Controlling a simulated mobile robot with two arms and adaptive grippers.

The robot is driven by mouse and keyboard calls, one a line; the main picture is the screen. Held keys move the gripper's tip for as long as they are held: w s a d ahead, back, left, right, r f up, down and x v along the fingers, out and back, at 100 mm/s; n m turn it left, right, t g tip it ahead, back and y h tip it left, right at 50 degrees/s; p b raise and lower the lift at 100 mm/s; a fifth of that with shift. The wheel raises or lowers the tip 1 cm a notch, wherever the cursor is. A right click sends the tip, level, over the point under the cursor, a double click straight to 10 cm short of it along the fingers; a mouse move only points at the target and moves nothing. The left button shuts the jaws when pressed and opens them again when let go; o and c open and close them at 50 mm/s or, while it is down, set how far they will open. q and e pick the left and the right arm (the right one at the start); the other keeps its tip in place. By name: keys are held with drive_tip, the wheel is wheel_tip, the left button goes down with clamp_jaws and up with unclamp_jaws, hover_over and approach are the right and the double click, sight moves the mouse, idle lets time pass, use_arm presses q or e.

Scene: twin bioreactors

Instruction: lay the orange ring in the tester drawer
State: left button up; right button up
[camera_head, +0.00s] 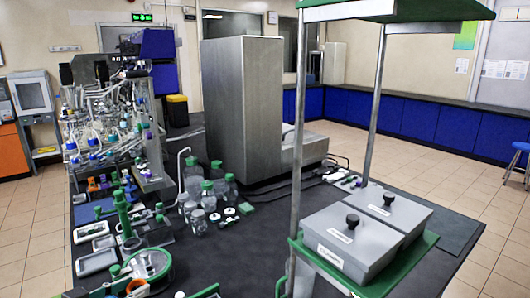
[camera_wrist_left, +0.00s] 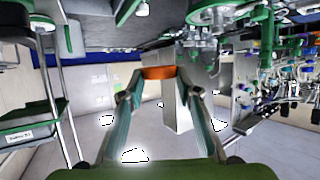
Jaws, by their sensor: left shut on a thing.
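My left gripper (camera_wrist_left: 158,76) shows in the left wrist view, its two teal fingers shut on the orange ring (camera_wrist_left: 159,72). The ring shows as a short orange band between the fingertips. In the head view, an orange piece (camera_head: 137,287) at the bottom left edge appears to be the same ring, close to a green round frame (camera_head: 145,265). The gripper's outline there is cut off and hard to separate from the green parts around it. I cannot make out the tester drawer in either view. My right gripper is not in view.
Bottles with green caps (camera_head: 208,197) stand mid-bench, before a tall grey cabinet (camera_head: 243,110). A crowded glassware rig (camera_head: 105,130) is at left. Two grey lidded boxes (camera_head: 350,238) sit on a green-edged shelf at right. Dark bench (camera_head: 235,265) is clear between.

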use_arm(q)
drive_tip(key=s+d+r+m+g+h, duration=0.1)
drive_tip(key=s+d+m+g+h, duration=0.4)
drive_tip(key=s+d, duration=0.6)
drive_tip(key=shift+s+d+r+m+h, duration=0.2)
drive_tip(key=shift+s+d+m+h, duration=0.3)
drive_tip(key=shift+s+m, duration=0.45)
drive_tip(key=shift+a, duration=0.1)
